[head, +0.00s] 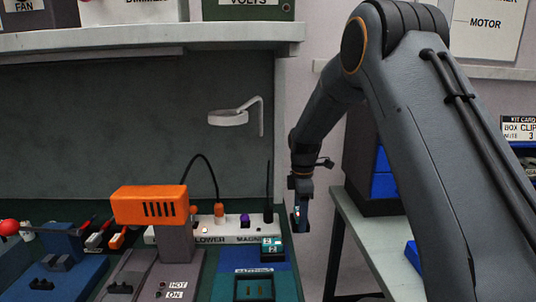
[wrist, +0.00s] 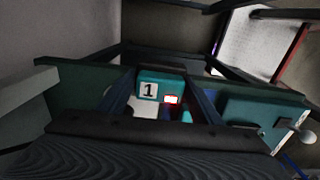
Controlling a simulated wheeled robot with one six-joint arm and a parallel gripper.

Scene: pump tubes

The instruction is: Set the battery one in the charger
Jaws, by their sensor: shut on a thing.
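My gripper (head: 301,222) points down to the right of the workbench's back right corner, above the bench top. It is shut on battery one (wrist: 147,90), a teal block with a white "1" label and a lit red patch, seen between the fingers in the wrist view. In the head view the held battery is small and mostly hidden by the fingers. A teal block marked 2 (head: 271,247) stands on the blue area at the bench's right end. In front of it is a dark slotted frame (head: 254,288) under a small unreadable label; I cannot tell whether this is the charger.
An orange-topped tool (head: 150,205) and a white power strip (head: 235,236) with plugs and a black cable stand left of the gripper. A white ring on a bracket (head: 228,118) hangs on the back wall. A grey side table (head: 370,235) with blue bins stands to the right.

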